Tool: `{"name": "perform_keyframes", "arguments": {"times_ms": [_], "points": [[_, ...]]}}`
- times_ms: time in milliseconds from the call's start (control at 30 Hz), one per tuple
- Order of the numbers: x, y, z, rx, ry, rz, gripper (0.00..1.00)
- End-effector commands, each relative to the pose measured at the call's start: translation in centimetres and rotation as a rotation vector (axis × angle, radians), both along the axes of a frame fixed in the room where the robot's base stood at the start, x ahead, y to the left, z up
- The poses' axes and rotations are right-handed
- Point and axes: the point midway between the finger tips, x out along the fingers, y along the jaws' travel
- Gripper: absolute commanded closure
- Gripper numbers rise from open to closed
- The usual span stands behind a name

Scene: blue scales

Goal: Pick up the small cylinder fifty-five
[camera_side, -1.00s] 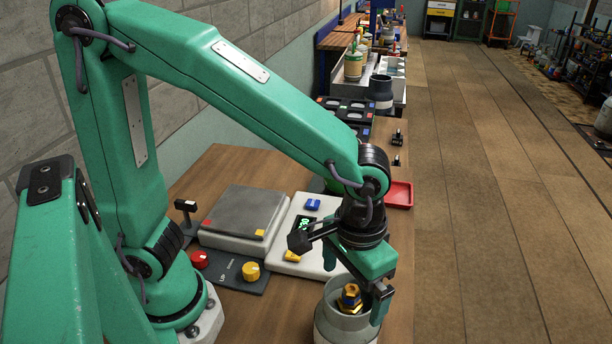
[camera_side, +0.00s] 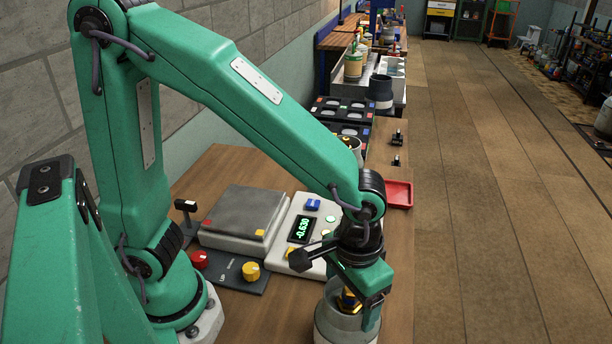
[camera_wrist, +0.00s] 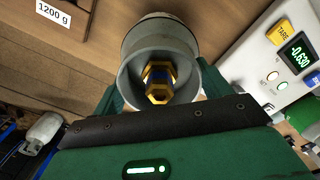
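The small cylinder (camera_side: 328,325) is a grey, upright vessel with a round collar and a brass-and-blue valve, at the front edge of the side view. In the wrist view the cylinder (camera_wrist: 158,31) is at top centre, its open collar facing me and its brass valve (camera_wrist: 158,82) inside. My gripper (camera_side: 352,294) is right above it, pointing down, and partly hides the valve. In the wrist view my gripper (camera_wrist: 160,98) has its green fingers apart, on either side of the collar. Nothing is gripped; whether the fingers touch the collar I cannot tell.
A white scale indicator (camera_side: 302,235) reads -0.630 behind the gripper. The grey scale platform (camera_side: 243,215) and a dark panel with red and yellow buttons (camera_side: 237,272) lie to the left. A red tray (camera_side: 399,194) is at the bench's right edge. A "1200 g" label (camera_wrist: 53,13) shows.

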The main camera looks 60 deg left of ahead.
Motion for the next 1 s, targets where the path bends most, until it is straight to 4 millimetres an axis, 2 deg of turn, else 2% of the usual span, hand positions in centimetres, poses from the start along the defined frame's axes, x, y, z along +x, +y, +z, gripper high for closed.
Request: {"name": "perform_keyframes", "arguments": {"times_ms": [33,300,367,733,1000], "points": [[0.0,0.0,0.0,0.000,0.000,0.000,0.33],[0.0,0.0,0.0,0.000,0.000,0.000,0.86],[0.1,0.0,0.1,-0.002,-0.002,0.000,0.95],[0.1,-0.1,0.4,-0.002,-0.003,0.000,0.96],[0.1,-0.1,2.4,-0.005,-0.006,0.000,0.96]]}}
